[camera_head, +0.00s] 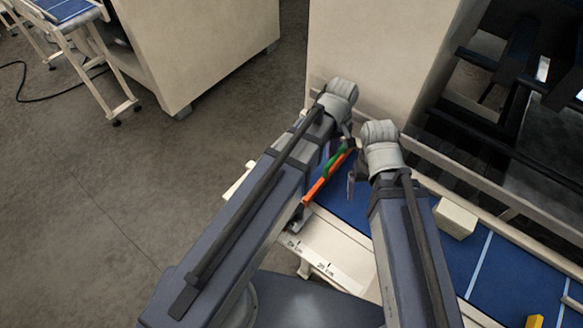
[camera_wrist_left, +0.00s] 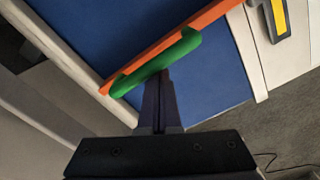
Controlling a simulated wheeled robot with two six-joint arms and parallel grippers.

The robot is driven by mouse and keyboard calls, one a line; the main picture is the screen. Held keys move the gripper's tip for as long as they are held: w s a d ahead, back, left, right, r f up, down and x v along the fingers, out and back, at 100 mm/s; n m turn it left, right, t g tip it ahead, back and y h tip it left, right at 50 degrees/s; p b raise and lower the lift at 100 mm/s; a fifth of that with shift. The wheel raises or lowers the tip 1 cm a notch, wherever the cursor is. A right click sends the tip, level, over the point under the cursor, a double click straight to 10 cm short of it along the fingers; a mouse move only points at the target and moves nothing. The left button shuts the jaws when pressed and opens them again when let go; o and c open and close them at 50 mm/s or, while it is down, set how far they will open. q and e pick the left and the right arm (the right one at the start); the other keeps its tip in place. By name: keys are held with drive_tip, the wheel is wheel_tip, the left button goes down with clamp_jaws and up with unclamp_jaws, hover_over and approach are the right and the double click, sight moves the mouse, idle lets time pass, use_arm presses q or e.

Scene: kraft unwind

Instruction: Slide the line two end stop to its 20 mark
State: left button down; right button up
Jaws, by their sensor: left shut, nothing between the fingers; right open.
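The end stop is an orange bar (camera_head: 318,186) with a green handle (camera_head: 336,160), lying across a blue belt (camera_head: 348,207). In the left wrist view the orange bar (camera_wrist_left: 190,32) runs diagonally and the green handle (camera_wrist_left: 158,64) lies along its near side. My left gripper (camera_head: 347,138) is shut and empty; its fingertips (camera_wrist_left: 157,76) are at the green handle, but contact cannot be told. My right gripper (camera_head: 352,184) is open and empty, to the right of the bar. A pale scale strip (camera_head: 318,252) with printed cm marks lies at the bar's near end; the lettering is small.
A pale block (camera_head: 455,218) sits on the belt right of my right arm. A yellow piece (camera_head: 534,321) is at the lower right. A large cream cabinet (camera_head: 385,50) stands behind my grippers. Open floor (camera_head: 80,200) is at left.

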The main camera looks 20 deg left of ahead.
use_arm(q)
drive_tip(key=shift+s+d, duration=0.25)
drive_tip(key=shift+d, duration=0.4)
drive_tip(key=shift+s+d, duration=0.25)
drive_tip(key=shift+d, duration=0.4)
drive_tip(key=shift+d, duration=0.1)
use_arm(e)
drive_tip(key=shift+a, duration=0.1)
